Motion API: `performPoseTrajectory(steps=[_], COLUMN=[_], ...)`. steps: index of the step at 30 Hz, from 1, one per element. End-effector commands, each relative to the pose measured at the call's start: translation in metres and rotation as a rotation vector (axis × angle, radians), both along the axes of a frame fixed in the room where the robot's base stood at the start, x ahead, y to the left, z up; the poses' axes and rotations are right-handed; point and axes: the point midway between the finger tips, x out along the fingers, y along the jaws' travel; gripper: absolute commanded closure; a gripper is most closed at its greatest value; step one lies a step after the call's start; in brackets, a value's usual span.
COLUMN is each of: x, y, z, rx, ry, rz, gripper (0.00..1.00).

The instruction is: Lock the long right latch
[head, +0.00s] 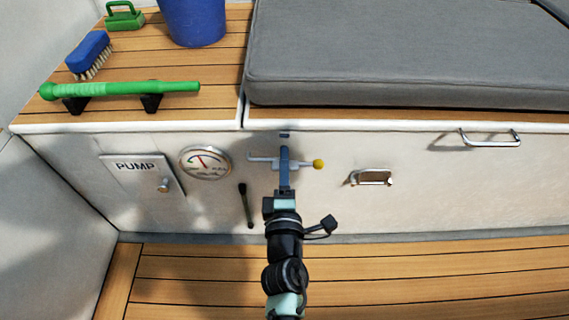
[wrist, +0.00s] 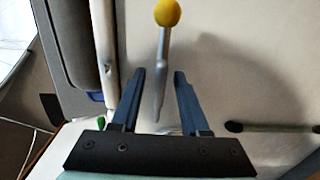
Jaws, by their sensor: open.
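A metal latch lever with a yellow ball knob (head: 318,164) lies roughly level on the white locker front, below the seat edge. In the wrist view the yellow knob (wrist: 167,12) is at the top, and the lever's grey rod (wrist: 163,58) runs down between my fingers. My gripper (head: 284,151) is in front of the lever and hides its middle. In the wrist view my gripper (wrist: 158,74) is open, with a finger on each side of the rod and visible gaps. I cannot tell how deep the fingers reach around the rod.
A pump panel (head: 140,172), a round gauge (head: 205,163) and a thin black handle (head: 246,205) are to the left. A metal pull (head: 372,178) and a rail handle (head: 490,139) are to the right. A grey cushion (head: 400,55) and green pump handle (head: 125,89) lie above.

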Motion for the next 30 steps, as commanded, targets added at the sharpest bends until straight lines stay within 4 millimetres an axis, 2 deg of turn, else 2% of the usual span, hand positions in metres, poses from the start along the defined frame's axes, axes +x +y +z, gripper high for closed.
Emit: performPoseTrajectory(steps=[6, 8, 14, 30], x=[0.0003, 0.0003, 0.0001, 0.0000], y=[-0.0001, -0.0001, -0.0002, -0.0002], z=[-0.0001, 0.0000, 0.0000, -0.0001], rx=[0.000, 0.000, 0.000, 0.000], ry=[0.000, 0.000, 0.000, 0.000], rz=[0.000, 0.000, 0.000, 0.000], gripper=[0.55, 0.64, 1.00, 1.00])
